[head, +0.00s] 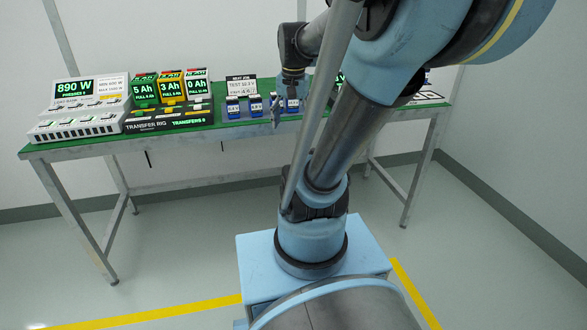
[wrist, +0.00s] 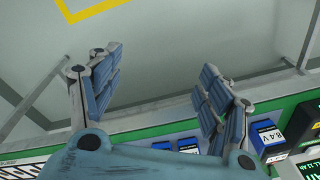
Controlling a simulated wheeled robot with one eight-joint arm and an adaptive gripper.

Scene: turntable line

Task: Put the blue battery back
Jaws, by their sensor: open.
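Several small blue batteries with white labels stand in a row on the green-topped table. In the head view, the left blue battery (head: 232,107) and the one beside it (head: 255,105) show clearly; others are partly covered by my gripper (head: 277,110). In the wrist view, my gripper (wrist: 158,68) is open, its two padded fingers wide apart with nothing between them. One blue battery (wrist: 267,137) shows to the right of the right finger. Another (wrist: 188,145) is partly hidden behind that finger. I cannot tell which one the task means.
A grey charger with an 890 W display (head: 85,112) stands at the table's left end. A white sign (head: 241,86) stands behind the batteries. My arm hides much of the table's right side.

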